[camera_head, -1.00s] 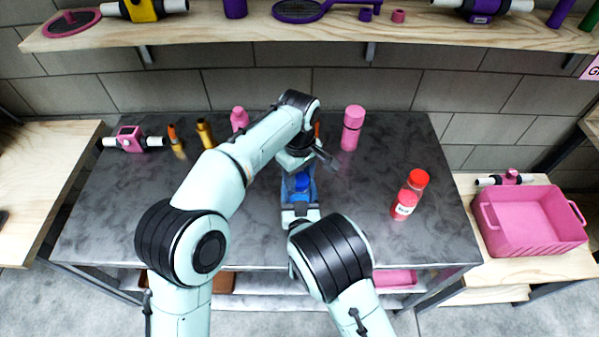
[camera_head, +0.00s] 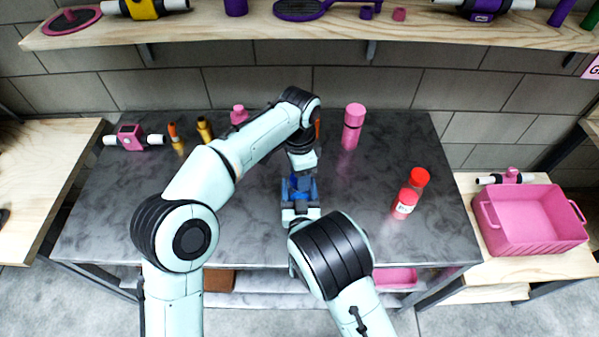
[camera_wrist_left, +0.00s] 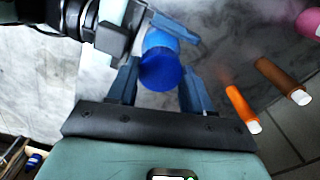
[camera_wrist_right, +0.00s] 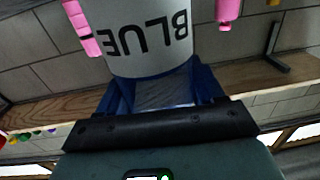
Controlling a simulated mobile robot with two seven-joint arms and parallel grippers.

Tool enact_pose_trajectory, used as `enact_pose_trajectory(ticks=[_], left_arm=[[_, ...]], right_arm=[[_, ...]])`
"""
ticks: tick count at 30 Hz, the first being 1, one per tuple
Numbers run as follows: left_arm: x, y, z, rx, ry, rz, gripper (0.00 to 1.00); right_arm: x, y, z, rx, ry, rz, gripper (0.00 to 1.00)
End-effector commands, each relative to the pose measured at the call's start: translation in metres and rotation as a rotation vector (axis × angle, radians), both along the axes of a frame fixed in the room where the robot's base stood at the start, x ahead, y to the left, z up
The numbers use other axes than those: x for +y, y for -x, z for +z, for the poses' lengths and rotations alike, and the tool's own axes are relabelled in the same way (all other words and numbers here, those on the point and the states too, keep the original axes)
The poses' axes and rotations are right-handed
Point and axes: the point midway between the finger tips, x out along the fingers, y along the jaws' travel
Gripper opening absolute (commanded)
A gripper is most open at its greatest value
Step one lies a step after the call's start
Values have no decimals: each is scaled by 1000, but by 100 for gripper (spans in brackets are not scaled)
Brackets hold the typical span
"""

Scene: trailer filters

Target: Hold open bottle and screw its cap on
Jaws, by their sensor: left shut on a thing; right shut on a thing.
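The left gripper points down just beyond the right one, at the bottle's top. The join between cap and bottle is hidden, so I cannot tell how the cap is seated.
A pink crate (camera_head: 528,222) is off to the right. A shelf (camera_head: 400,22) overhangs the back.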

Motion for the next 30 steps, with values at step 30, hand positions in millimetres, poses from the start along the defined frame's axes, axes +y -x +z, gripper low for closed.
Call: enact_pose_trajectory(ticks=[30], left_arm=[[-2, 0, -4, 7, 10, -2400, 22]], right_arm=[[-1, 0, -1, 3, 0, -1, 0]])
